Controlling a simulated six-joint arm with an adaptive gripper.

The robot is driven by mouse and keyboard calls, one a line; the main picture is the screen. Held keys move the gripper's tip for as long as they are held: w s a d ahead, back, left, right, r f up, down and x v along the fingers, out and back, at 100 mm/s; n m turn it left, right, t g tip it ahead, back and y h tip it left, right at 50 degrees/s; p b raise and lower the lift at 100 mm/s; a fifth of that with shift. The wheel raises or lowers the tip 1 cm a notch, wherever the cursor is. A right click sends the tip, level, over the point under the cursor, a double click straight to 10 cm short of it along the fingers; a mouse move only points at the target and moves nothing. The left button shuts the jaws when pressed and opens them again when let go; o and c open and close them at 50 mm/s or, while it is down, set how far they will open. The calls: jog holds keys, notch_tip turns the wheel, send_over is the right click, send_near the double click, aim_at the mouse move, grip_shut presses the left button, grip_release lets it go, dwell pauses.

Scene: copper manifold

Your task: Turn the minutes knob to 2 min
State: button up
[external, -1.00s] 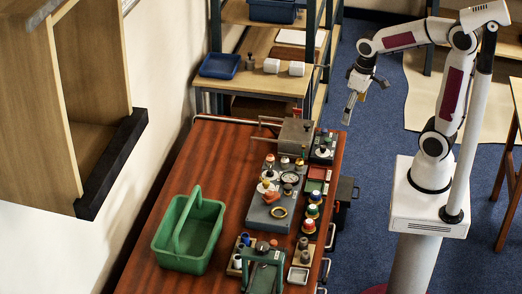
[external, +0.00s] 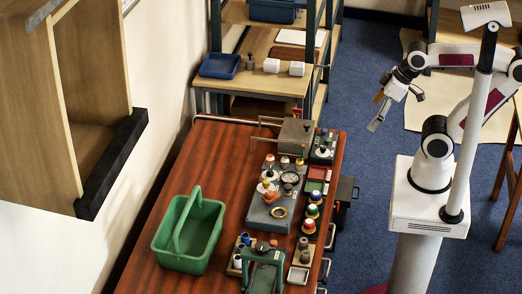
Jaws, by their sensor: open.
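The minutes knob cannot be told for sure at this size. A small panel with a dark-topped round knob (external: 322,151) stands at the table's far right, beside a grey metal box (external: 297,132); I cannot read its markings. Another grey panel (external: 262,217) nearer the middle carries a round dial (external: 290,178) and several knobs. My gripper (external: 374,125) is open and empty, pointing down and left. It is in the air to the right of the table, apart from all the panels.
The brown table (external: 213,152) has free room at its far left. A green basket (external: 190,232) stands front left. Red, yellow and green stacked pieces (external: 312,217) stand along the right edge. A green frame (external: 264,268) stands at the front. Shelving with a blue tray (external: 219,66) is behind.

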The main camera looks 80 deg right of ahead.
jog(key=shift+a+r, duration=0.35)
jog(key=shift+a, duration=0.05)
